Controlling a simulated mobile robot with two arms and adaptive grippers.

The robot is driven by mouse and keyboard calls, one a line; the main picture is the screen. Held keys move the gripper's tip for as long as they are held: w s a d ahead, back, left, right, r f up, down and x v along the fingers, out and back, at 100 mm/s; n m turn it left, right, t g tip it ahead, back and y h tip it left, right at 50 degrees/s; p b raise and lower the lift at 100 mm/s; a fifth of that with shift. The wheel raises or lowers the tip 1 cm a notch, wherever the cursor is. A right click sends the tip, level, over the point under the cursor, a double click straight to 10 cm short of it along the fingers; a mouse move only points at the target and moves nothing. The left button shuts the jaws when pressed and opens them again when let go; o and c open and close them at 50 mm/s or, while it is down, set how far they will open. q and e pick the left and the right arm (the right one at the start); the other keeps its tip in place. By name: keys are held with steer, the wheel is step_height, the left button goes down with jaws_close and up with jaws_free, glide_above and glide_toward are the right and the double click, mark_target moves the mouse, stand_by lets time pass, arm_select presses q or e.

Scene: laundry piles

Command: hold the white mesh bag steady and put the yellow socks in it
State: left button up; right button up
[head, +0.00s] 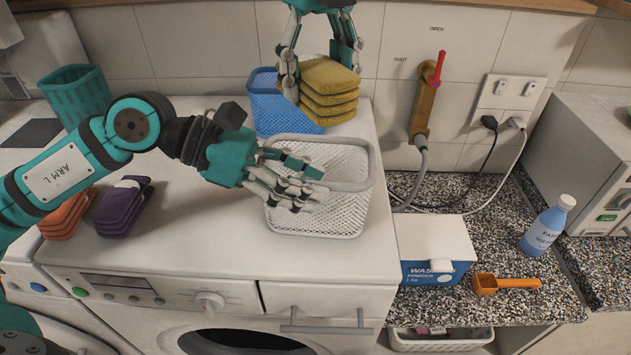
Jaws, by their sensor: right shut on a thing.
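The white mesh bag (345,212) stands upright and open-topped, like a basket, on the right part of the washing machine top. My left gripper (314,183) reaches in from the left, with its fingers across the bag's left and front rim. Whether they are closed on the rim is unclear. The yellow socks (330,92) are a folded stack. My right gripper (320,70) comes from above and is shut on the stack, with fingers on its left and right sides. The socks are behind and above the bag, in front of the blue basket's right part.
A blue basket (264,112) stands behind the white bag. Orange socks (68,215) and purple socks (122,207) lie at left, near a green basket (75,92).

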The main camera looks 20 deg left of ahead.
arm_select(q)
steer(key=shift+x, duration=0.75)
steer(key=shift+s, duration=0.1)
steer(key=shift+c, duration=0.2)
jaws_close()
